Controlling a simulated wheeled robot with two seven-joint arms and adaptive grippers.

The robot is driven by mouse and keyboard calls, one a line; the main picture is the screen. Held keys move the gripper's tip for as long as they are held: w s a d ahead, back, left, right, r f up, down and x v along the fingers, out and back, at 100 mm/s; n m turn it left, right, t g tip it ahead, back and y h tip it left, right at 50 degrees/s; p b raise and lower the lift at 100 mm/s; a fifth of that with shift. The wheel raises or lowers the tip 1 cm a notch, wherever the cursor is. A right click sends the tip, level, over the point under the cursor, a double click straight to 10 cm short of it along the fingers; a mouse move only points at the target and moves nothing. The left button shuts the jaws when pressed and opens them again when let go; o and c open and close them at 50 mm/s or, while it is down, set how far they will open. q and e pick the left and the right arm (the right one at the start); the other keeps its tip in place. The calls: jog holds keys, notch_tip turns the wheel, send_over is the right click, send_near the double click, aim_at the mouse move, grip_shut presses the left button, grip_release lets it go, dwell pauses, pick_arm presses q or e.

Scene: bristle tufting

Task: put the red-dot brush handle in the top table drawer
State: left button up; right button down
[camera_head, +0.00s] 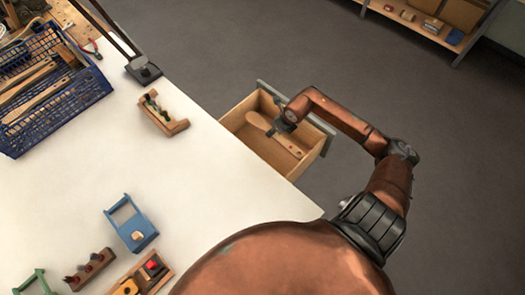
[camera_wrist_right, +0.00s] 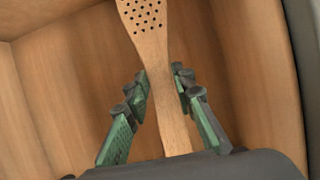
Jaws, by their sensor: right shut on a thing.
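The top table drawer (camera_head: 312,158) is pulled open at the table's right edge, its wooden inside showing. A pale wooden brush handle (camera_head: 258,121) is within the drawer's outline in the head view. In the right wrist view the brush handle (camera_wrist_right: 152,50) has a broad end with several dark holes and a narrower neck. My right gripper (camera_head: 272,131) is over the drawer. In the wrist view my right gripper (camera_wrist_right: 160,78) is shut on the neck, a finger on each side. No red dot shows on the visible side. My left gripper is out of view.
A blue crate (camera_head: 68,112) with wooden handles stands at the table's upper left. A wooden rack (camera_head: 163,115), a blue stand (camera_head: 131,222) and small wooden holders are on the white table (camera_head: 75,185). Grey floor (camera_head: 440,190) lies beyond the drawer.

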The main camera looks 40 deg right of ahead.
jog(key=b, duration=0.1)
send_over(270, 143)
jog(key=s, duration=0.2)
jog(key=f, duration=0.4)
jog(key=shift+w+f, duration=0.2)
jog(key=shift+f, duration=0.15)
notch_tip(270, 143, down, 4)
jog(key=shift+r+b, duration=0.25)
jog(key=shift+b, duration=0.35)
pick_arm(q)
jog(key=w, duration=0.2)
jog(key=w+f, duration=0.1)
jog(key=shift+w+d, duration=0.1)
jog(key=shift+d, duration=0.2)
pick_arm(e)
jog(key=shift+f, duration=0.25)
jog(key=c, duration=1.6)
grip_release()
